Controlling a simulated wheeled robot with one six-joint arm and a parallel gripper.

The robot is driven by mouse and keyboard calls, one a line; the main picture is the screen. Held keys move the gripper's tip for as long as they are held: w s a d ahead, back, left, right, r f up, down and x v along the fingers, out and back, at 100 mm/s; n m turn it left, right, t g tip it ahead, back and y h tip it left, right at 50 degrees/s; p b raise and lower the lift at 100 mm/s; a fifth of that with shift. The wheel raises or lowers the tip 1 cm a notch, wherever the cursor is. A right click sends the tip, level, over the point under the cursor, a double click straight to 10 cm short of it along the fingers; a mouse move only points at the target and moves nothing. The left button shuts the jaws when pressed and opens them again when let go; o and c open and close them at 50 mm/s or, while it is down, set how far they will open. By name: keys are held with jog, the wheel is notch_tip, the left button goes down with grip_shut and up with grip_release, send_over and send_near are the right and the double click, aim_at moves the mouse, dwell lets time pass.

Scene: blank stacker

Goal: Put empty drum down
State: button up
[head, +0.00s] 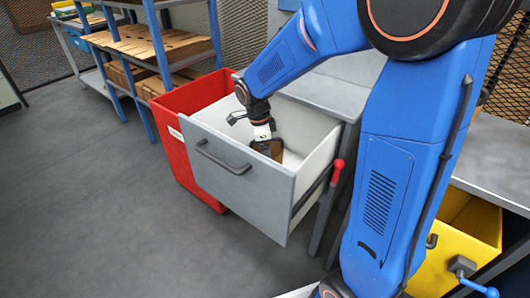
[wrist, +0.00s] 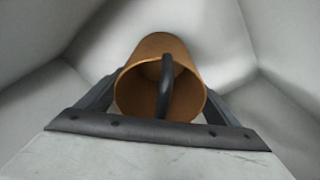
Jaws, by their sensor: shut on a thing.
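The empty drum (wrist: 185,55) is a brown open cylinder with a dark curved strip across its mouth. In the wrist view it lies between the two dark fingers of my gripper (wrist: 160,100), which is shut on it. In the head view my gripper (head: 268,143) reaches down into an open grey drawer (head: 225,175) with white inner walls. The drum shows there only as a small brown patch (head: 275,150) low at the gripper. I cannot tell whether the drum touches the drawer floor.
A red bin (head: 185,110) stands left of the drawer. A blue shelf rack (head: 160,45) with brown cardboard is behind. A red-handled lever (head: 337,172) is at the drawer's right side. A yellow bin (head: 465,230) is at the right. The floor at left is clear.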

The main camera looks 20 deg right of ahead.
jog(key=w, duration=0.1)
jog(key=w+f, duration=0.1)
jog(key=w, duration=0.1)
jog(key=shift+d, duration=0.2)
jog(key=shift+f, duration=0.1)
jog(key=shift+f, duration=0.15)
jog(key=o, duration=1)
notch_tip(320, 180, up, 12)
jog(key=a, duration=0.1)
jog(key=shift+a, duration=0.4)
jog(key=shift+w, duration=0.1)
